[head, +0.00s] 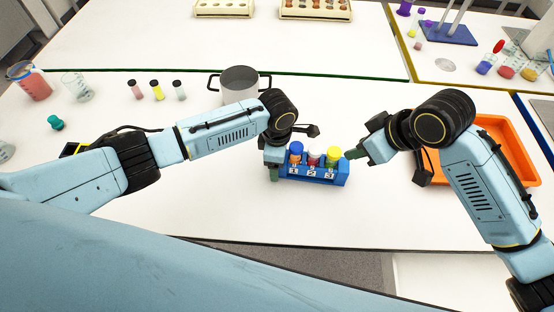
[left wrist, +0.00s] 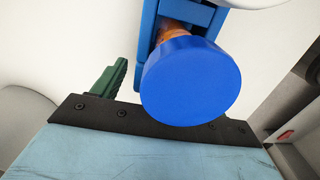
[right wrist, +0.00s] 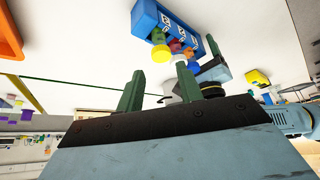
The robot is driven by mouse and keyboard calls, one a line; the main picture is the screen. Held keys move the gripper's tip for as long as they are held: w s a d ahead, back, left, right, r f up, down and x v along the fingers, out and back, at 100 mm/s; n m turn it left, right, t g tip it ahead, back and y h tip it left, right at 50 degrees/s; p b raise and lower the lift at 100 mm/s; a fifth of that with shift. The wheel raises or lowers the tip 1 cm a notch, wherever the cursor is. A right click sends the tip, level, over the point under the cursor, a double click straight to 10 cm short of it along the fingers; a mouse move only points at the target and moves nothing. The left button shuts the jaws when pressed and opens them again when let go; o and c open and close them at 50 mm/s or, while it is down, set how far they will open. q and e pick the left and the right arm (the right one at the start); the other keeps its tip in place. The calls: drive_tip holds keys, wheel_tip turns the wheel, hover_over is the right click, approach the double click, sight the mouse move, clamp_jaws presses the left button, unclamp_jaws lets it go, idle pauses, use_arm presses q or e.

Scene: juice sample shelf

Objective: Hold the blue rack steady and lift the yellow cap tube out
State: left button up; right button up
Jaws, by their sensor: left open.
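The blue rack (head: 312,175) stands on the white table with slots marked 1, 2 and 3. A blue cap tube (head: 296,148) is in slot 1, a white cap tube (head: 314,154) in slot 2 and the yellow cap tube (head: 333,154) in slot 3. My left gripper (head: 275,170) is open at the rack's left end; in the left wrist view the blue cap (left wrist: 190,82) hides one finger, so I cannot tell contact. My right gripper (head: 354,153) is open and empty, just right of the yellow cap, which also shows in the right wrist view (right wrist: 161,53).
An orange tray (head: 527,172) lies at right under my right arm. A grey pot (head: 239,82) stands behind my left forearm. Several small tubes (head: 157,90) and beakers (head: 77,87) stand at back left. The table in front of the rack is clear.

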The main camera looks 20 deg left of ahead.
use_arm(q)
drive_tip(key=shift+f, duration=0.35)
drive_tip(key=shift+c, duration=0.4)
